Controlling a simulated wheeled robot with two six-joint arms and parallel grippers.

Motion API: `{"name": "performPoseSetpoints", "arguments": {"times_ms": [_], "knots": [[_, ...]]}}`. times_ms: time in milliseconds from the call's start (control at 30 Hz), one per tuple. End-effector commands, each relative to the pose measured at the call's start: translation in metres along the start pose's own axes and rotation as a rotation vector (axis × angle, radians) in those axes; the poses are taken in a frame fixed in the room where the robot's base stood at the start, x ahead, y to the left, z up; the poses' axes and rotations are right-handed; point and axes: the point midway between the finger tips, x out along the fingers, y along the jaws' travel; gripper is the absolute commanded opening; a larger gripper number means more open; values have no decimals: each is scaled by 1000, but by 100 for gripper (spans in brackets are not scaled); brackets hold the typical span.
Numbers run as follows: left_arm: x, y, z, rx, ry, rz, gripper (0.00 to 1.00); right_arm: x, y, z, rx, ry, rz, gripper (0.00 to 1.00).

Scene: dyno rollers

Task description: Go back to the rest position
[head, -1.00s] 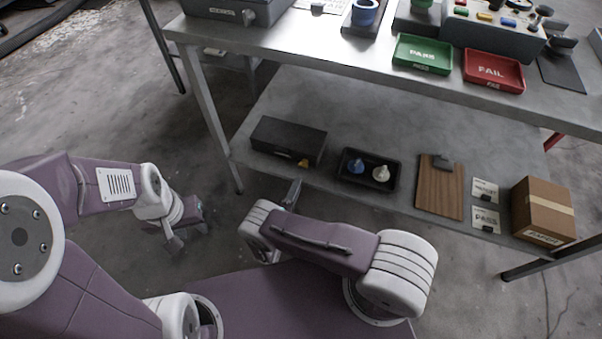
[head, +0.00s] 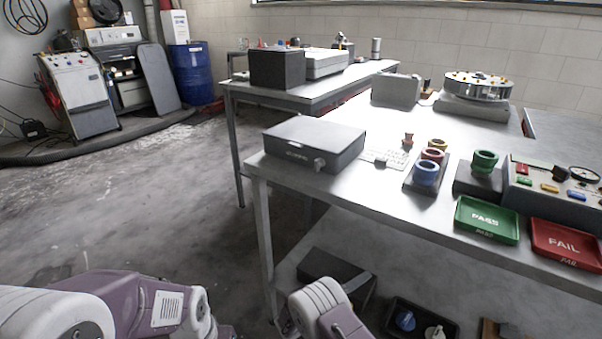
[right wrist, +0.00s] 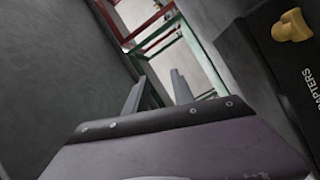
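In the right wrist view, my right gripper (right wrist: 157,94) has its two grey fingers apart with nothing between them. It is open and empty, near the black adapters box (right wrist: 285,75) on the right of that view. In the head view, my right arm is at the bottom middle, close to the lower shelf, and its gripper is mostly hidden. My left arm is at the bottom left over the floor. Only a bit of its wrist end shows at the bottom edge, and the left fingers are cut off.
A steel bench (head: 375,195) holds a grey case (head: 315,143), colored rings, a green PASS tray (head: 487,220) and a red FAIL tray (head: 567,243). Its lower shelf has a black box (head: 335,272) and a black tray (head: 455,325). Open floor (head: 130,220) lies left.

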Motion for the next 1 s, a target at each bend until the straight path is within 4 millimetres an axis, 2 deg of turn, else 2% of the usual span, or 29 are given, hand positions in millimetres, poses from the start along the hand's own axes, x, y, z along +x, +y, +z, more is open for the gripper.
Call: {"name": "performPoseSetpoints", "arguments": {"times_ms": [33, 100, 167, 200, 267, 333, 400, 533, 667, 700, 800, 867, 900, 967, 1000], "knots": [[0, 0, 0, 0, 0, 0, 36, 24, 39, 5, 59, -118, 4, 30], [0, 0, 0, 0, 0, 0, 36, 47, 82, 28, 102, -292, -22, 30], [0, 0, 0, 0, 0, 0, 36, 57, 115, 55, 127, -444, -70, 30], [0, 0, 0, 0, 0, 0, 36, 59, 134, 76, 142, -544, -114, 30], [0, 0, 0, 0, 0, 0, 36, 54, 155, 107, 160, -682, -202, 30], [0, 0, 0, 0, 0, 0, 36, 38, 171, 139, 187, -813, -324, 30], [0, 0, 0, 0, 0, 0, 36, 16, 179, 164, 215, -909, -456, 30], [0, 0, 0, 0, 0, 0, 36, -33, 179, 191, 280, -1007, -711, 30], [0, 0, 0, 0, 0, 0, 36, -88, 166, 199, 348, -1003, -992, 30], [0, 0, 0, 0, 0, 0, 36, -104, 160, 198, 359, -981, -1075, 30], [0, 0, 0, 0, 0, 0, 36, -136, 139, 195, 349, -912, -1244, 30], [0, 0, 0, 0, 0, 0, 36, -143, 131, 187, 342, -839, -1315, 30], [0, 0, 0, 0, 0, 0, 36, -140, 127, 176, 334, -758, -1349, 30], [-3, 0, 0, 0, 0, 0, 36, -136, 128, 168, 252, -641, -1386, 30], [-33, 1, -3, 0, -2, 0, 36, -136, 156, 157, 259, -651, -1383, 30]]}}
